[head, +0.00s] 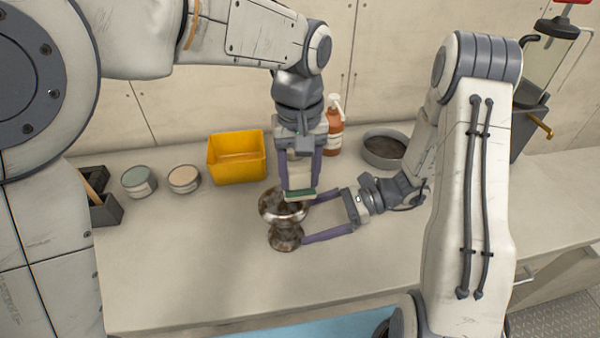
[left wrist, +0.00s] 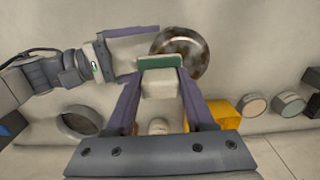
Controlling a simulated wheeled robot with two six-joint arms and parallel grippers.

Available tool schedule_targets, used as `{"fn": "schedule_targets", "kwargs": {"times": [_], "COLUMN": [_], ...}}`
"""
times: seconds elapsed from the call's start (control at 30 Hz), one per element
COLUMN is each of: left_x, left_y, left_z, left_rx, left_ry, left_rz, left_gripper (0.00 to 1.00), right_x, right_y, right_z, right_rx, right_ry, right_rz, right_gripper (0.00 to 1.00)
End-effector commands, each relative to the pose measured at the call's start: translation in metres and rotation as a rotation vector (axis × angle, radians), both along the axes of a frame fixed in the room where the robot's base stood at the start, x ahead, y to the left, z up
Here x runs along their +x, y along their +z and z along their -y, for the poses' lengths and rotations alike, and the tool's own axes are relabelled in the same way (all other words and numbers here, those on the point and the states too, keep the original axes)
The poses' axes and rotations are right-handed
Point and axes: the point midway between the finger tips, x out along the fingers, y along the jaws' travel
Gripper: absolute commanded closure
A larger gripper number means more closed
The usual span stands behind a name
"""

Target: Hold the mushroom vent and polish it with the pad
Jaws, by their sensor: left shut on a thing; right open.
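The mushroom vent (head: 285,238) stands upright on the bench, a tarnished metal piece with brown patches, a wide round head and a narrower neck. Its head also shows in the left wrist view (left wrist: 190,46). My left gripper (head: 300,183) is shut on the pad (head: 299,195), a cream block with a green face. The pad is over the right part of the vent's head; I cannot tell whether they touch. My right gripper (head: 307,221) is open at the vent's right side, its fingertips close to the vent. The upper fingertip is partly hidden near the pad.
A yellow bin (head: 237,172), two tins (head: 139,181) (head: 184,179), an orange pump bottle (head: 334,133) and a round grey dish (head: 384,152) stand along the back. A dark holder (head: 105,210) is at the left. The bench (head: 185,270) is clear left of the vent and in front.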

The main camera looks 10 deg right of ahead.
Motion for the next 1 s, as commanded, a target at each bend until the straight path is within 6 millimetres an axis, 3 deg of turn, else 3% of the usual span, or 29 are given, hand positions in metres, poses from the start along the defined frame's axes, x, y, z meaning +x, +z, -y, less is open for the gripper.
{"fn": "schedule_targets", "kwargs": {"times": [0.3, 0.77, 1.0], "left_x": [0.0, 0.0, 0.0], "left_y": [0.0, 0.0, 0.0], "left_z": [0.0, 0.0, 0.0], "left_rx": [0.0, 0.0, 0.0], "left_ry": [0.0, 0.0, 0.0], "left_rz": [0.0, 0.0, 0.0], "left_gripper": [0.9, 0.9, 0.9], "right_x": [-0.001, 0.0, 0.0], "right_y": [-0.011, -0.014, -0.014], "right_z": [-0.037, -0.045, -0.045], "right_rx": [0.0, -0.001, -0.001], "right_ry": [0.003, 0.001, 0.001], "right_rz": [-0.002, -0.001, -0.001], "right_gripper": [0.0, 0.0, 0.86]}}
